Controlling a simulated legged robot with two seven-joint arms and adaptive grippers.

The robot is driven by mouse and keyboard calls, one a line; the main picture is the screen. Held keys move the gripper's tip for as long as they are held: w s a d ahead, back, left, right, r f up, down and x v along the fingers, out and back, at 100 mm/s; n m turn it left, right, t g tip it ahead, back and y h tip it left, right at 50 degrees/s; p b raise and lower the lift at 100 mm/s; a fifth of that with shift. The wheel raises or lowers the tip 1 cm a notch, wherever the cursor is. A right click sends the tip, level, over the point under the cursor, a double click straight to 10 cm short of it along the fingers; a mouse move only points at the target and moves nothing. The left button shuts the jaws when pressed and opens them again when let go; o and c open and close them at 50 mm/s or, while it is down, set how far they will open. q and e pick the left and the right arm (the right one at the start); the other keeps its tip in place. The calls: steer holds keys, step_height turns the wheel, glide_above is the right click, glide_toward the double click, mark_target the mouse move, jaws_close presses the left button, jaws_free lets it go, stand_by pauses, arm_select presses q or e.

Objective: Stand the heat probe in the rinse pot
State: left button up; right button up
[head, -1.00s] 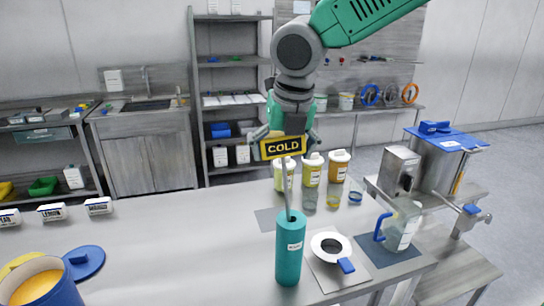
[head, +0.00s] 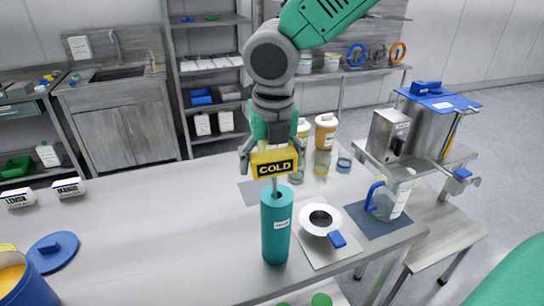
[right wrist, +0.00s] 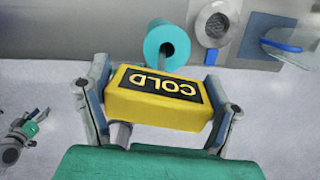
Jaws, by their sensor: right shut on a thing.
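The heat probe (head: 275,163) has a yellow block handle marked COLD and a thin metal rod below it. My right gripper (head: 273,160) is shut on the handle, one finger on each side; the right wrist view shows this grip on the handle (right wrist: 160,98) too. The rinse pot (head: 275,228) is a tall teal cylinder, upright on the bench directly under the probe. The rod runs down into the pot's open top (right wrist: 167,45); its lower end is hidden. The handle is a little above the rim. A grey and green gripper, apparently my left (right wrist: 18,140), shows blurred at the left; its fingers are unclear.
A white funnel-like dish (head: 320,219) with a blue tab stands close right of the pot. A clear jug (head: 392,196) with a blue handle sits farther right, by the steel filler (head: 430,125). Jars stand behind. A blue lid (head: 53,253) lies left; the bench between is clear.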

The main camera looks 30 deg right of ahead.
mark_target(275, 189)
steer(key=shift+w+f, duration=0.1)
steer(key=shift+f, duration=0.2)
steer(key=shift+d+f+b, duration=0.3)
steer(key=shift+d+f, duration=0.4)
steer(key=shift+d, duration=0.3)
steer(key=shift+c, duration=0.2)
steer(key=shift+f, duration=0.2)
steer(key=shift+a+f, duration=0.2)
steer(key=shift+f, duration=0.05)
steer(key=shift+w+a+f+b, duration=0.1)
steer(key=shift+a+f+b, duration=0.25)
steer(key=shift+a, duration=0.1)
steer(key=shift+f, duration=0.15)
steer(key=shift+d+f+b, duration=0.25)
steer(key=shift+f, duration=0.25)
steer(key=shift+d+f+b, duration=0.2)
steer(key=shift+f+b, duration=0.05)
steer(key=shift+f, duration=0.25)
arm_select(q)
steer(key=shift+w+d+f+b, duration=0.1)
steer(key=shift+d+f+b, duration=0.15)
steer(key=shift+f, duration=0.5)
steer(key=shift+d+f+b, duration=0.1)
steer(key=shift+d+f, duration=0.2)
steer(key=shift+f, duration=0.45)
arm_select(e)
steer(key=shift+a+f, duration=0.25)
steer(key=shift+f, duration=0.65)
